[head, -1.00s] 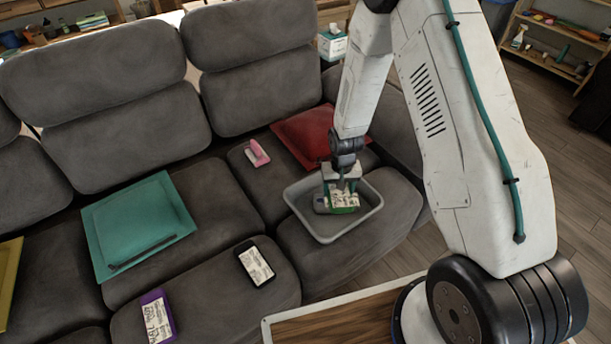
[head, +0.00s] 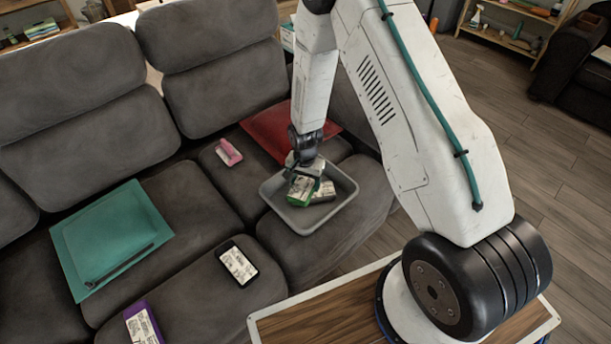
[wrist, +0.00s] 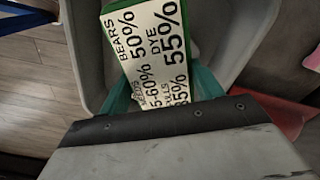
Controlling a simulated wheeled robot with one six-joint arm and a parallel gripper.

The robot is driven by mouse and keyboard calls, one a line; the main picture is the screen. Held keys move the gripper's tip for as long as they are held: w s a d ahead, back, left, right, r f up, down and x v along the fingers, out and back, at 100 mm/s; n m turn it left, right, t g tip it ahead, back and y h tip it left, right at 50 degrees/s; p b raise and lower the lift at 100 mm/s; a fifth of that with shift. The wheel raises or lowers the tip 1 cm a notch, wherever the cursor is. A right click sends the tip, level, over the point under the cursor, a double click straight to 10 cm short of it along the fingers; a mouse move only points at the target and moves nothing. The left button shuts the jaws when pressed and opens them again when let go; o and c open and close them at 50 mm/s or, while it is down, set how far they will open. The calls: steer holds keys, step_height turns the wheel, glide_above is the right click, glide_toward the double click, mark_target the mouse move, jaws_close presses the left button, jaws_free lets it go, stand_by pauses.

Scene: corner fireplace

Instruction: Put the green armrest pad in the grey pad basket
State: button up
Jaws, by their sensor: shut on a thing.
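The green armrest pad (head: 302,191) has a white printed label. My gripper (head: 303,176) is shut on it, and the pad hangs tilted over the left part of the grey pad basket (head: 347,185). I cannot tell whether the pad touches the basket floor. In the wrist view, the labelled face of the pad (wrist: 150,42) shows between the teal fingers of my gripper (wrist: 163,92), with the grey basket wall (wrist: 82,45) around it. A dark pad with a white label (head: 324,190) lies in the basket, just right of the green pad.
The basket rests on the grey sofa seat near its right end. A red cushion (head: 268,132) and a pink object (head: 228,152) lie behind it. A black labelled pad (head: 238,264), a purple labelled pad (head: 142,324) and a teal cushion (head: 105,232) lie leftward.

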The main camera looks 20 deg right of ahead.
steer(key=shift+f, duration=0.35)
steer(key=o, duration=1.1)
steer(key=shift+c, duration=0.2)
